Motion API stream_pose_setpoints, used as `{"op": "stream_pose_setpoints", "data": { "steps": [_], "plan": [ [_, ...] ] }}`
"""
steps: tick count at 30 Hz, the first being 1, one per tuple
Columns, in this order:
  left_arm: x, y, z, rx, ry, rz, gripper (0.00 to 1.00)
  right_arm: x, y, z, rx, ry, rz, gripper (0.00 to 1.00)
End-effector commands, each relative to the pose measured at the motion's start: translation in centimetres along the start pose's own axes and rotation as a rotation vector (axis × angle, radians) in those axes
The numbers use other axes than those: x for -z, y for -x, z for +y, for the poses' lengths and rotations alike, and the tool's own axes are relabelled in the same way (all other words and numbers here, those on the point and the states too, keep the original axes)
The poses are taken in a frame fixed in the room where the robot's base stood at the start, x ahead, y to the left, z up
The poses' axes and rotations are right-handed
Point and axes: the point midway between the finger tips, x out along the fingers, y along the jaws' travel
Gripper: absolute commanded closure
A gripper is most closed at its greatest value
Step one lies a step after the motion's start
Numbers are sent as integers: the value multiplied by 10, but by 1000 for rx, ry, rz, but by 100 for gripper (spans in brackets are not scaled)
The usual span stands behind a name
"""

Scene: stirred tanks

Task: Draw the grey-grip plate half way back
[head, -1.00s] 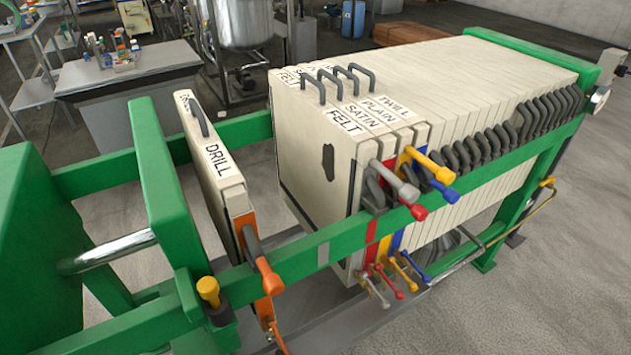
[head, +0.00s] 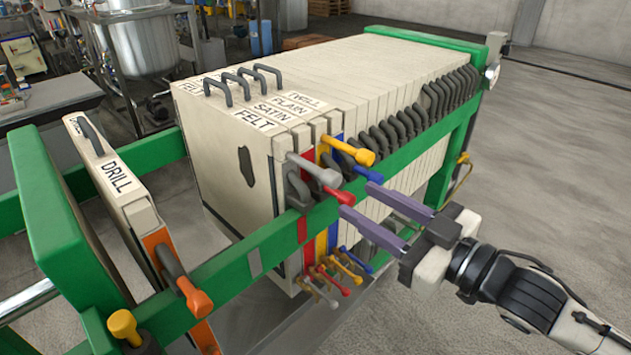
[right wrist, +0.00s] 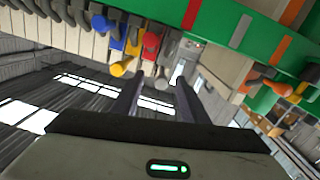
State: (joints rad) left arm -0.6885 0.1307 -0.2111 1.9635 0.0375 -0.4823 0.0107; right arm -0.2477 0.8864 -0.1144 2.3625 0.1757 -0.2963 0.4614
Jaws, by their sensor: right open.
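The grey-grip plate is the cream FELT plate (head: 230,170) at the front of the plate pack, with a dark patch on its face. Its grey grip (head: 318,169) sticks out over the green side rail and also shows in the right wrist view (right wrist: 162,78), close to the line between the fingers. My right gripper (head: 357,201) is open and empty, its purple fingers pointing at the grips from outside the rail. In the head view its tips are a little right of and below the grey grip. My left gripper is not in view.
Red, yellow (head: 350,152) and blue grips sit close beside the grey one. The DRILL plate (head: 118,190), with an orange grip, stands apart to the left, with a gap between it and FELT. The green side rail (head: 270,242) runs below the upper grips.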

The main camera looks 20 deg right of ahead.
Motion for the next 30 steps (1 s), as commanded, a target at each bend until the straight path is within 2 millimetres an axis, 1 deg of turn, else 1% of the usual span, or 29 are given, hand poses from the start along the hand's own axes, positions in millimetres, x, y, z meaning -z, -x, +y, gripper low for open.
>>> {"op": "stream_pose_setpoints", "data": {
  "steps": [1, 2, 5, 8, 11, 24, 27, 30],
  "plan": [
    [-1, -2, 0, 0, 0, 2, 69, 11, 0, -3, 18, 18, 21, 60],
    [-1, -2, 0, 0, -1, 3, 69, 16, 0, -4, 24, 21, 29, 60],
    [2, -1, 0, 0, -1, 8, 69, 24, -2, -5, 34, 27, 41, 60],
    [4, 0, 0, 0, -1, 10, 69, 26, -7, -4, 32, 25, 44, 60],
    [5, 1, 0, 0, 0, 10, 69, 26, -17, -4, 31, 24, 44, 60],
    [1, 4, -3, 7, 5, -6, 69, 28, -80, -7, 33, 26, 42, 60],
    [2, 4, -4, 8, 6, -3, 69, 27, -92, -7, 31, 25, 41, 60],
    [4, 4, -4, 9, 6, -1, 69, 27, -99, -8, 31, 26, 40, 60]
  ]
}}
